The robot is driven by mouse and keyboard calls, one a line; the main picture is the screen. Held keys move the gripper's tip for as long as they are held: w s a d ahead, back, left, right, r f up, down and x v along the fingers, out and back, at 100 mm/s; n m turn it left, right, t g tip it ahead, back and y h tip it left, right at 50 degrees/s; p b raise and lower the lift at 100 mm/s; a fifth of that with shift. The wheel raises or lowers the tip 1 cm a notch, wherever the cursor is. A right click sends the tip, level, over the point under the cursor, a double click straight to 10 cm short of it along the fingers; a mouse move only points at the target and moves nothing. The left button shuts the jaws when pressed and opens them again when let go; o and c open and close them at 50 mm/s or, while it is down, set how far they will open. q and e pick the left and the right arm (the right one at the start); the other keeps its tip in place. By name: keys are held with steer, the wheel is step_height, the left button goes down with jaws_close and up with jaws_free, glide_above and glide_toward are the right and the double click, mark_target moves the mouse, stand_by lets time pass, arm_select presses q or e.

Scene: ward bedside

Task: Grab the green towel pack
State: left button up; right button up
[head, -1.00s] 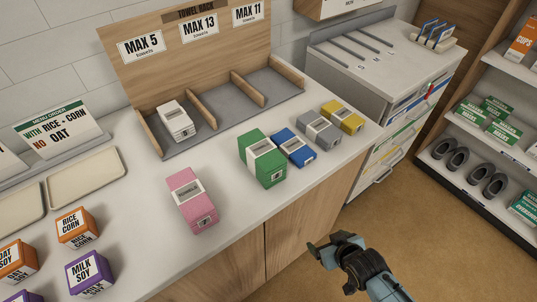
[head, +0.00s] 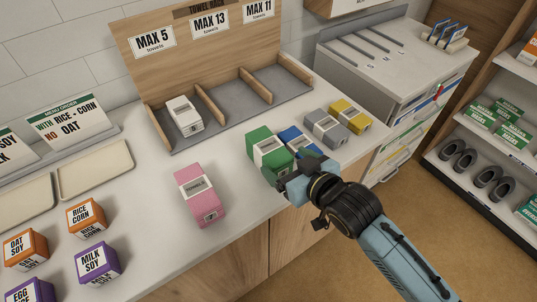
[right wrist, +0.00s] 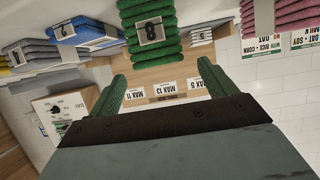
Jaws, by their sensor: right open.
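The green towel pack (head: 262,138), with a pale paper band, stands on the white counter between the pink pack and the blue pack. It also shows in the right wrist view (right wrist: 143,14), upside down, with a label that looks like an 8. My right gripper (head: 288,184) is in front of the pack in the head view and overlaps its lower right corner. In the right wrist view the fingers of this gripper (right wrist: 161,72) are spread and empty, with the pack ahead of the gap. My left gripper is not in view.
A pink pack (head: 199,194) is left of the green one. Blue (head: 294,139), grey (head: 325,127) and yellow (head: 350,116) packs stand close on the right. The towel rack (head: 238,117) behind has one white pack (head: 184,116) in its left compartment. Cartons stand at the left front.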

mark_target(272, 152)
steer(key=shift+b+x, duration=0.3)
steer(key=shift+x, duration=3.4)
steer(key=shift+f, duration=0.1)
steer(key=shift+c, duration=0.4)
steer(key=c, duration=1.1)
